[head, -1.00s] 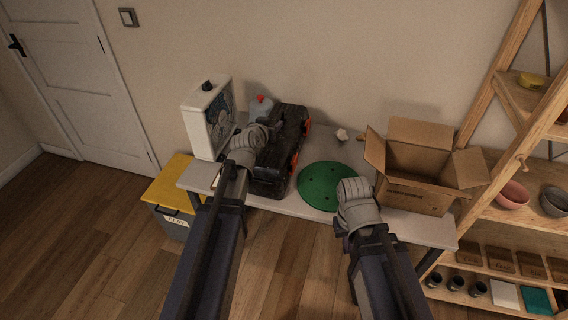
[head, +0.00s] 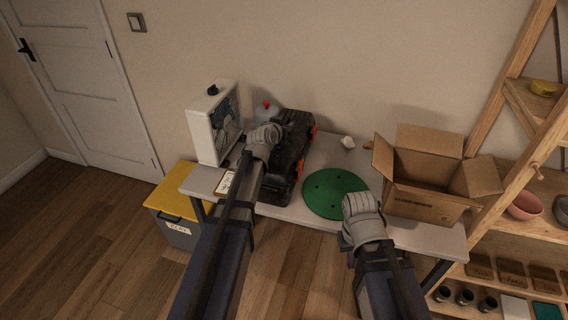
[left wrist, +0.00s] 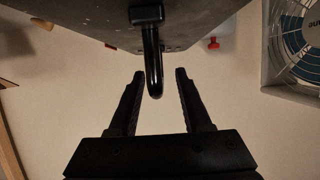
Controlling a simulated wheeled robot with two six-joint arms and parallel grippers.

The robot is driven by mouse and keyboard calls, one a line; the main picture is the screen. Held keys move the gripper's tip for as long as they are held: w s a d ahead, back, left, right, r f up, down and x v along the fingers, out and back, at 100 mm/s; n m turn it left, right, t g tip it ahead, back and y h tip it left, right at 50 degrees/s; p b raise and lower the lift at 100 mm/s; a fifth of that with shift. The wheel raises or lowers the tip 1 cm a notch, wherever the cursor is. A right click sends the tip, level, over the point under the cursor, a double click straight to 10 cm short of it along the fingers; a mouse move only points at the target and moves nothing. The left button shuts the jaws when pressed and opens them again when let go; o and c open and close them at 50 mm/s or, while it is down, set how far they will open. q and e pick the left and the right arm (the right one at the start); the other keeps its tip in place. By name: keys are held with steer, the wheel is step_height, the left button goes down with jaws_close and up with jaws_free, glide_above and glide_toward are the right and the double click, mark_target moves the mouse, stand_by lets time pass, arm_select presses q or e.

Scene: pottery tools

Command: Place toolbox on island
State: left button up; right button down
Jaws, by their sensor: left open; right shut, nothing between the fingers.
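The toolbox (head: 292,150) is black with orange latches and sits on the grey table (head: 300,208), left of its middle. In the left wrist view its dark underside or side fills the top, with a black handle loop (left wrist: 153,50) hanging down. My left gripper (head: 266,136) is at the toolbox's left side. In the left wrist view my left gripper (left wrist: 159,76) is open, with the handle loop between its fingers. My right gripper (head: 360,206) is shut and empty, in front of the green disc. I cannot see an island.
A green disc (head: 334,192) lies right of the toolbox. An open cardboard box (head: 420,195) stands at the table's right end. A white fan heater (head: 212,125) and a bottle (head: 266,112) stand on the left. A yellow-lidded bin (head: 172,190) and a wooden shelf (head: 520,130) flank the table.

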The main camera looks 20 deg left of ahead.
arm_select(q)
steer(key=shift+c, duration=0.4)
jaws_close()
stand_by(1.0)
